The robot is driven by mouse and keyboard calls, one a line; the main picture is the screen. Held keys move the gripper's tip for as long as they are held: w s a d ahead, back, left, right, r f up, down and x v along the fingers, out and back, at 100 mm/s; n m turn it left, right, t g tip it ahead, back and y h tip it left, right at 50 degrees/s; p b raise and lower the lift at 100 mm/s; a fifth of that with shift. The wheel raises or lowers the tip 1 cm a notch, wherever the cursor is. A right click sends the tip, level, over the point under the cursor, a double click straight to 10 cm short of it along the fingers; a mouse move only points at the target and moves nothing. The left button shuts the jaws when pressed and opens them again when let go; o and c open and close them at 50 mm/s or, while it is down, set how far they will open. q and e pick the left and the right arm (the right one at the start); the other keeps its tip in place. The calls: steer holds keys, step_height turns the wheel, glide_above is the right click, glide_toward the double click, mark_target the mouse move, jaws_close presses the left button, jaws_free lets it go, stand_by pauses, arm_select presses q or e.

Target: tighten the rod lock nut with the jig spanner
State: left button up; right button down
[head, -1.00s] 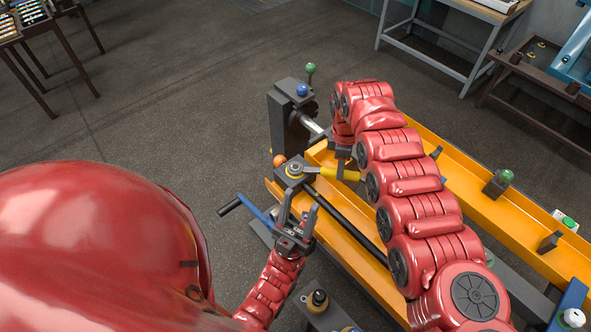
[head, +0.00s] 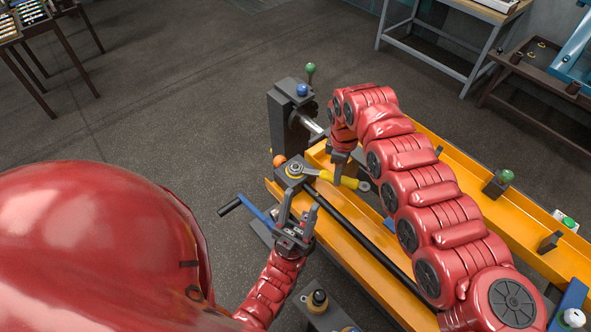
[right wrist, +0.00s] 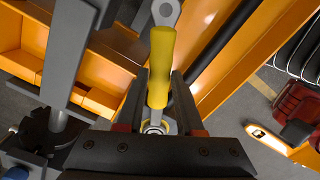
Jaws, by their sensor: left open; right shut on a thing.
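The jig spanner has a yellow handle (head: 347,182) and a grey eye at its free end. Its other end reaches the rod lock nut (head: 295,169) on a dark block by the black rod (head: 350,228). My right gripper (head: 338,170) is shut on the spanner. In the right wrist view the yellow handle (right wrist: 162,65) runs between the fingers of this gripper (right wrist: 158,92), with the nut end partly hidden low between them. My left gripper (head: 296,212) is open and empty, fingers up, beside a blue lever (head: 257,213) with a black grip.
The orange bench frame (head: 460,178) runs diagonally under the rod. A dark post with a blue knob (head: 302,90) stands behind the block. A green-topped post (head: 507,177) stands at right. Clear floor lies left of the bench.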

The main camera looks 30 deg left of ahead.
steer(key=shift+s, duration=0.3)
steer(key=shift+w+a+n, duration=0.15)
steer(key=shift+w+n, duration=0.35)
steer(key=shift+w, duration=0.25)
steer(key=c, duration=1.2)
jaws_free()
jaws_close()
steer(key=shift+o, duration=0.2)
jaws_free()
jaws_close()
